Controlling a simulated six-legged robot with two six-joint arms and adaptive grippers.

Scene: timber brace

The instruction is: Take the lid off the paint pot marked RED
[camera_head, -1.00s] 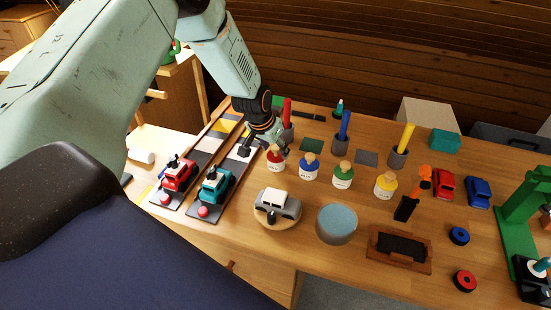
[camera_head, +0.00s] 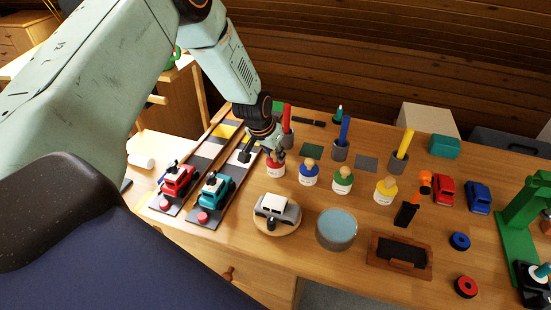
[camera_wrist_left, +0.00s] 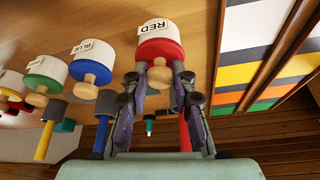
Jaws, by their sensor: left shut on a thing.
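The paint pot marked RED (camera_head: 276,172) is a small white pot with a red lid (camera_head: 274,163) and a wooden knob. It stands at the left end of a row of pots on the bench. My left gripper (camera_head: 277,154) comes down over it from above. In the left wrist view the gripper (camera_wrist_left: 160,72) is shut on the knob (camera_wrist_left: 160,77) of the red lid (camera_wrist_left: 160,50), one finger on each side. The RED label (camera_wrist_left: 154,26) shows on the white body. The lid sits on the pot, with no gap visible. My right gripper is in neither view.
Blue (camera_head: 309,174), green (camera_head: 342,181) and yellow (camera_head: 385,191) pots stand to the right. A grey holder with a red stick (camera_head: 286,117) is close behind the gripper. Toy vehicles (camera_head: 178,181) on dark strips lie left. A white car (camera_head: 276,207) on a round stand is in front.

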